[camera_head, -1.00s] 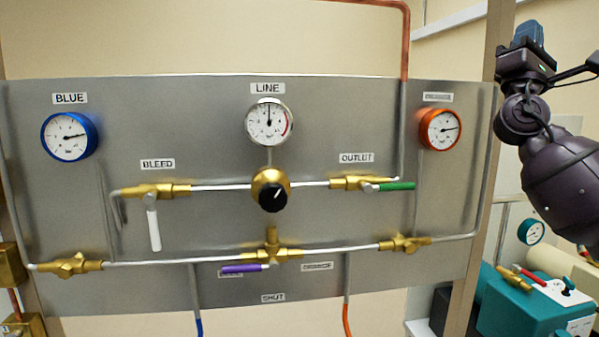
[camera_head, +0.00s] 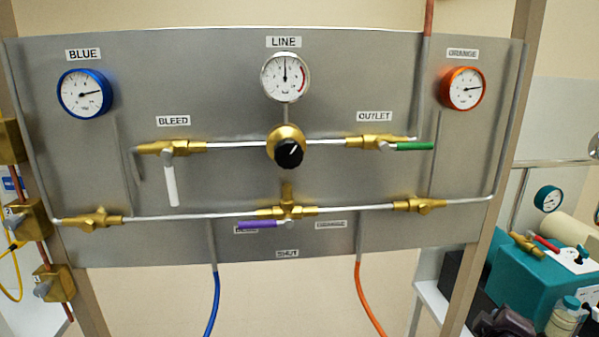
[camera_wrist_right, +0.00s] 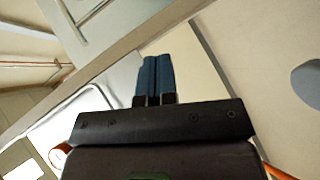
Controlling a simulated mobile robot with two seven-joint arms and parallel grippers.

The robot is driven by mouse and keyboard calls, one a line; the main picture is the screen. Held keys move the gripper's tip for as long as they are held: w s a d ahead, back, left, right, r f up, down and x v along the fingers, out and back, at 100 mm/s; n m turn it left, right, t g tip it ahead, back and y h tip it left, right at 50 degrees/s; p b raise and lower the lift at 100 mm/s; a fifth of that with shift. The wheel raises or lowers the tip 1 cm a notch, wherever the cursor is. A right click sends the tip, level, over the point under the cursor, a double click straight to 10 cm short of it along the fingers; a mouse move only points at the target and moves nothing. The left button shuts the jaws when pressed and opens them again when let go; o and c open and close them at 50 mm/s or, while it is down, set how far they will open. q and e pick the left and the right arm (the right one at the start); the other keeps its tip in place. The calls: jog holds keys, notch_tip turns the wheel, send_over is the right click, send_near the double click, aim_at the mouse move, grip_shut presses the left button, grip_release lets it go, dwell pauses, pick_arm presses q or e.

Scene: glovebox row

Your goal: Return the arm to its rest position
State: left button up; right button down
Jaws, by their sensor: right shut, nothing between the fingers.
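My right gripper (camera_wrist_right: 156,78) shows in the right wrist view with its two blue fingers pressed together and nothing between them. It touches nothing that I can see there. In the head view only a dark part of what seems to be my right arm shows at the bottom right edge, and its gripper is out of that view. My left gripper is in neither view. The grey valve panel (camera_head: 330,238) fills the middle of the head view, with nothing of mine in front of it.
The panel carries a white handle (camera_head: 171,187) hanging down, a green handle (camera_head: 415,146) pointing right and a purple handle (camera_head: 256,224) lying level. A black knob (camera_head: 289,153) sits mid-panel. A teal box (camera_head: 530,283) and bottle (camera_head: 563,318) stand at the lower right.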

jog(key=s+a+f+m+g+y, duration=0.25)
jog(key=s+a+f, duration=0.2)
jog(key=s, duration=0.55)
jog(key=s+a+f+m+g+y, duration=0.25)
jog(key=s+f+g, duration=0.2)
jog(key=s, duration=0.55)
jog(key=s+a+f+m+g+y, duration=0.25)
jog(key=s+a+f, duration=0.3)
jog(key=s, duration=0.45)
jog(key=w+f+n+t+y, duration=0.1)
jog(key=w+f+t, duration=0.7)
jog(key=t, duration=0.1)
jog(key=shift+w+d+f, duration=0.15)
jog(key=shift+d+f, duration=0.05)
jog(key=shift+f, duration=0.1)
